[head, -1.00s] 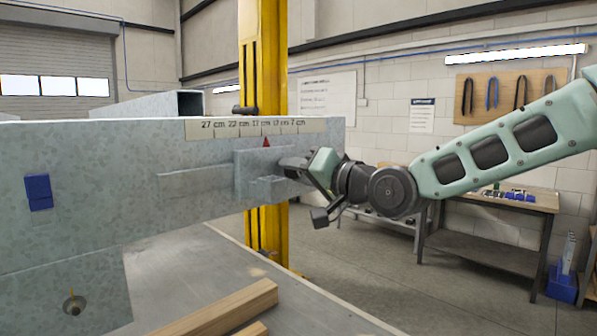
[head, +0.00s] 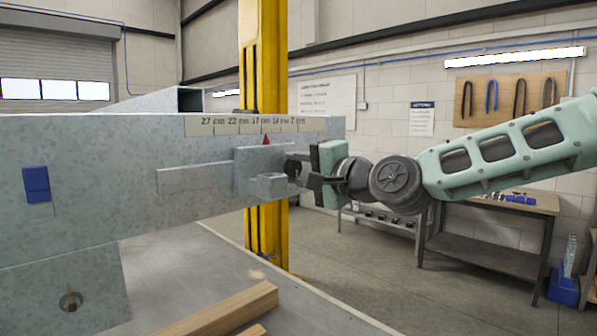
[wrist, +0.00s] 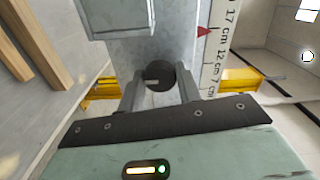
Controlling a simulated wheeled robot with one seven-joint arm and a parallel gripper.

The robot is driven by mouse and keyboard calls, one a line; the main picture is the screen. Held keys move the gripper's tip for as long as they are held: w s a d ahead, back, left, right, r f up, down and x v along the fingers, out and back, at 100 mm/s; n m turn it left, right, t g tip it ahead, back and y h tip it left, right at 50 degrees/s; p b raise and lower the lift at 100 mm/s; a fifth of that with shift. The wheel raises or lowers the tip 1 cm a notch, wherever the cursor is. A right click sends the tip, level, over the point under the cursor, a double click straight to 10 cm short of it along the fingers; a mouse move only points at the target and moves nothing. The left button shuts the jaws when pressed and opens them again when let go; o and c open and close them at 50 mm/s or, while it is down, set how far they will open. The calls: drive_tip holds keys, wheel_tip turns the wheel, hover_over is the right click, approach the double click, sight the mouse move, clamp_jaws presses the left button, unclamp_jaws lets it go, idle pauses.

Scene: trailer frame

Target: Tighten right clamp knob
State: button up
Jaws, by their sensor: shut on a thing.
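The right clamp knob (wrist: 160,76) is a round black knob with a pale mark, at the end of the grey metal frame in the wrist view. My gripper (wrist: 160,92) has one finger on each side of it and is shut on it. In the head view my gripper (head: 300,170) reaches in from the right at the frame's end. There the knob is mostly hidden by the fingers. The clamp block (head: 268,185) sits on the grey beam (head: 120,180), beside the scale strip (head: 255,125) with its red pointer (head: 265,139).
A yellow post (head: 262,60) stands behind the beam. Wooden boards (head: 225,310) lie on the table (head: 190,255) below. A blue block (head: 36,184) is on the beam's left part. A workbench (head: 490,230) stands at the back right, with open floor before it.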

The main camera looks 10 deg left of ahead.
idle(0.4)
drive_tip(key=o, duration=1)
drive_tip(key=shift+d, duration=0.1)
drive_tip(key=b+v, duration=0.4)
drive_tip(key=v, duration=1.3)
drive_tip(key=shift+s+f, duration=0.1)
drive_tip(key=shift+s, duration=0.05)
